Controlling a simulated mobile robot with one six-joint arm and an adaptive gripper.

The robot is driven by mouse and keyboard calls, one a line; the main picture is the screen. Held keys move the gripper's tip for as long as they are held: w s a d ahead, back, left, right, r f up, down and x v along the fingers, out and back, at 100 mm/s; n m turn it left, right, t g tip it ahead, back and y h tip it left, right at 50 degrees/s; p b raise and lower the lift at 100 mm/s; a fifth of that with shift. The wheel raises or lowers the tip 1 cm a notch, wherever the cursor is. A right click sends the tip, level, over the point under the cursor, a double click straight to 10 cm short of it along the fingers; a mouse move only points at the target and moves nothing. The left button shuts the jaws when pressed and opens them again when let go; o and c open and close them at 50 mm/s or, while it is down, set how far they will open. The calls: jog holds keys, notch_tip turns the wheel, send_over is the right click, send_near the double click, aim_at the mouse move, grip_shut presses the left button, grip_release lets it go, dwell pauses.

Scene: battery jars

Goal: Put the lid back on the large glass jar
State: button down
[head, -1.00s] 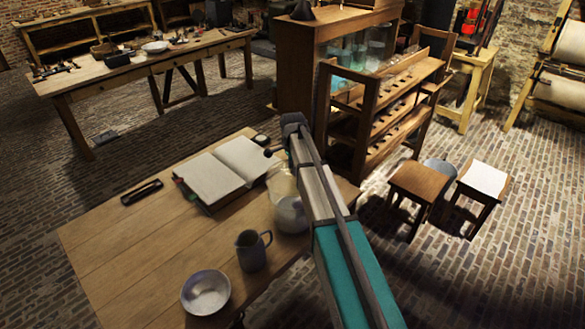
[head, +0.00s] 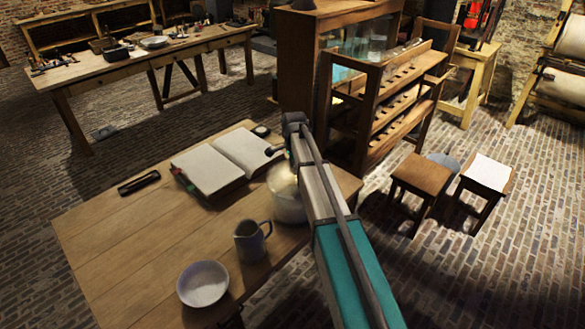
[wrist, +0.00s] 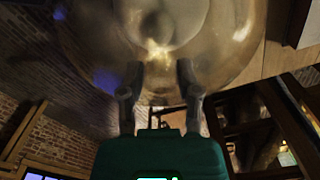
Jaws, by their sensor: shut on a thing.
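The large glass jar (head: 290,208) stands near the right edge of the wooden table, pale and see-through, partly hidden behind my arm. My gripper (wrist: 158,70) is shut on the glass lid (wrist: 165,35), whose round, clear surface fills the upper middle of the wrist view. The fingertips are at its narrow part, which looks like a knob. In the head view my arm hides most of the gripper and lid, over the jar. I cannot tell whether the lid touches the jar's rim.
On the table (head: 110,235) are an open book (head: 215,170), a grey jug (head: 252,242), a white bowl (head: 203,284) and a dark case (head: 139,184). The jug stands close to the jar. A wooden rack (head: 385,125) and stools (head: 425,175) stand beyond the table's right side.

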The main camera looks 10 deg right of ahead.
jog(key=shift+f+b, duration=0.3)
jog(key=shift+f, duration=0.25)
jog(key=shift+f, duration=0.15)
dwell(2.1)
dwell(0.4)
jog(key=shift+c, duration=1.1)
grip_release()
jog(key=shift+o, duration=1.1)
jog(key=shift+w, duration=0.1)
jog(key=shift+r+p, duration=3.35)
jog(key=shift+r, duration=0.2)
